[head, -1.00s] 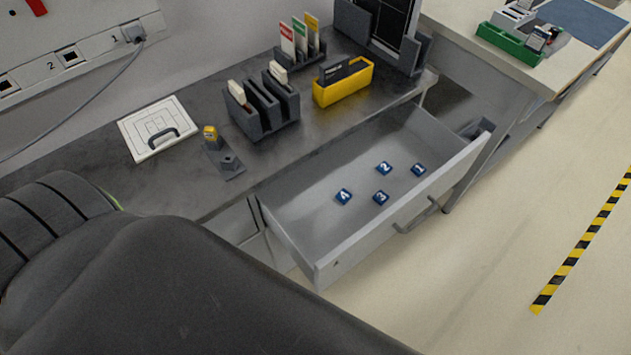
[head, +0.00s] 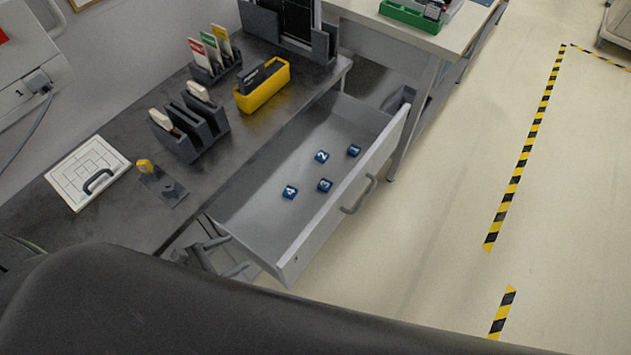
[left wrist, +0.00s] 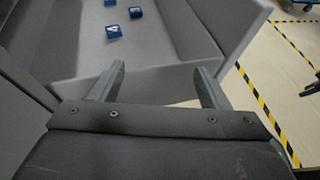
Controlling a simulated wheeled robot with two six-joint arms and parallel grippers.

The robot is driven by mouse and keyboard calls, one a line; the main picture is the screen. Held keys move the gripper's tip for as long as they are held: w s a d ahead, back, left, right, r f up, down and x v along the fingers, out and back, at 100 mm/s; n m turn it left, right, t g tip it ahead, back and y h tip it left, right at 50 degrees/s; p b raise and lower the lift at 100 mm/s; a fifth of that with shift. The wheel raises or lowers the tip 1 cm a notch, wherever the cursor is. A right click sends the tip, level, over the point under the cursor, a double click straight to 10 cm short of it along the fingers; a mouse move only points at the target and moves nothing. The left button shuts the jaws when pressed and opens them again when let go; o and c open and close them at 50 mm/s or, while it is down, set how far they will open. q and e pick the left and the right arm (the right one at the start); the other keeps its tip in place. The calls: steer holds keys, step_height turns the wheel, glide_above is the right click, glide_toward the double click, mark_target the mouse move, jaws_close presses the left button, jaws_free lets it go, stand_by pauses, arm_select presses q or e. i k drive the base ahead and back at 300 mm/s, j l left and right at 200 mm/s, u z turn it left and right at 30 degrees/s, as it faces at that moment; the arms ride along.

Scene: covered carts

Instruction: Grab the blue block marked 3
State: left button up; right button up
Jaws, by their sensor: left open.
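The blue block marked 3 (head: 325,185) lies flat on the floor of the open grey drawer (head: 250,205). Blue blocks marked 4 (head: 290,192), 2 (head: 322,156) and 1 (head: 354,150) lie around it, apart from it. My left gripper (head: 238,253) is open and empty at the drawer's near-left end, short of the blocks. In the left wrist view its fingers (left wrist: 158,68) point at the drawer's end wall. Beyond them are a nearer block, likely 4 (left wrist: 113,32), and one behind, likely 3 (left wrist: 135,12). My right gripper is not in view.
The drawer's front wall and handle (head: 358,194) stand on the right. The dark worktop (head: 120,220) holds a white panel (head: 87,172), a grey rack (head: 190,125) and a yellow bin (head: 262,85). Open floor with striped tape (head: 520,165) lies to the right.

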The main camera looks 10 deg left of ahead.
mark_target(325, 184)
steer(key=i+l, duration=0.25)
steer(key=i, duration=0.2)
steer(key=i+l, duration=0.3)
steer(key=i, duration=0.15)
